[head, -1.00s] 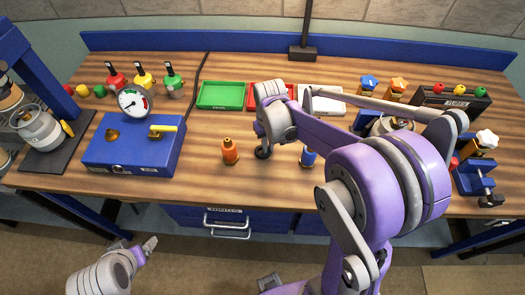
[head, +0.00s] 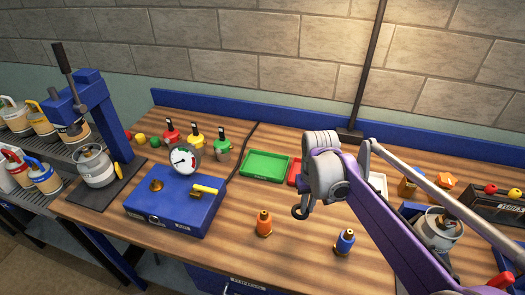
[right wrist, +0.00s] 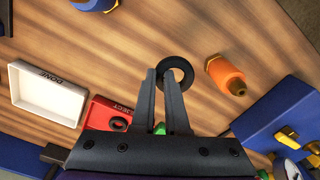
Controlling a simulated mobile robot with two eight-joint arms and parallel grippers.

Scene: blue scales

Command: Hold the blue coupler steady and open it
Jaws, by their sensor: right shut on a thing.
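The blue coupler (head: 345,241) stands upright on the bench, right of my right gripper and apart from it. In the right wrist view part of the blue coupler (right wrist: 95,4) shows at the top left edge. My right gripper (head: 302,207) is shut on a black ring (head: 299,212). In the right wrist view the black ring (right wrist: 177,66) sits at the tips of the nearly closed fingers (right wrist: 159,75), above the bench. An orange coupler (head: 264,225) stands left of the gripper. My left gripper is out of view.
A blue test box (head: 175,212) with a gauge (head: 185,158) stands left. Green (head: 264,164), red (right wrist: 97,118) and white (right wrist: 48,92) trays lie behind. The red one holds a black ring (right wrist: 118,123). The bench front between the couplers is clear.

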